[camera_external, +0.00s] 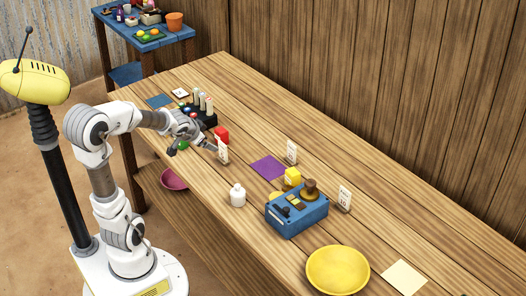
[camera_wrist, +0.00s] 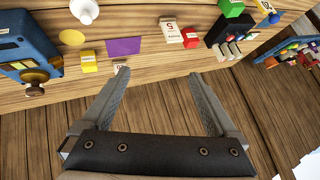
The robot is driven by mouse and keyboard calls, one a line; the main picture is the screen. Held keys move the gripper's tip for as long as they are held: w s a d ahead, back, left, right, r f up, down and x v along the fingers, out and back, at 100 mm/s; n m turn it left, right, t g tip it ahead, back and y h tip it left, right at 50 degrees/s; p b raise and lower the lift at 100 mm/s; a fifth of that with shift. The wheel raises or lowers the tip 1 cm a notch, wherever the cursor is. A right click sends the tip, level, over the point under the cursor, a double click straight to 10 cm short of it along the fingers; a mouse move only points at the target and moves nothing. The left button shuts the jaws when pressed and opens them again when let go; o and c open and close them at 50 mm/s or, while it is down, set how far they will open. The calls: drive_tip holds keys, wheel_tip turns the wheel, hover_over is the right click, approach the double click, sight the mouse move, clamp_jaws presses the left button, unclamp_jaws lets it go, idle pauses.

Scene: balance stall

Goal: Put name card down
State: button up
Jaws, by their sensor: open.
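Three white cards with print stand on the wooden table in the external view. One card (camera_external: 222,151) is just right of my gripper (camera_external: 193,147), by a red block. A second card (camera_external: 292,152) is behind a purple mat, and a third card (camera_external: 345,198) is right of a blue device. The print is too small to tell which is the name card. In the wrist view my gripper (camera_wrist: 158,88) is open, with nothing between its fingers. A printed card (camera_wrist: 171,31) shows beyond the fingers beside the red block, and another card (camera_wrist: 120,66) shows partly near the left fingertip.
A dark rack (camera_external: 204,116) and the red block (camera_external: 221,134) are near my gripper. A plank wall runs behind.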

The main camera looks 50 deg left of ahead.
drive_tip(key=s+d+r+g+h, duration=0.1)
drive_tip(key=s+d+h, duration=0.1)
drive_tip(key=s+d, duration=0.5)
drive_tip(key=s+d+r+h, duration=0.2)
drive_tip(key=s+d, duration=0.6)
drive_tip(key=d, duration=0.2)
drive_tip(key=shift+s+d+r+g+h, duration=0.2)
drive_tip(key=shift+r+g+h, duration=0.1)
drive_tip(key=shift+g, duration=0.1)
drive_tip(key=shift+a, duration=0.1)
wheel_tip(320, 180, up, 7)
drive_tip(key=p, duration=0.7)
drive_tip(key=c, duration=0.7)
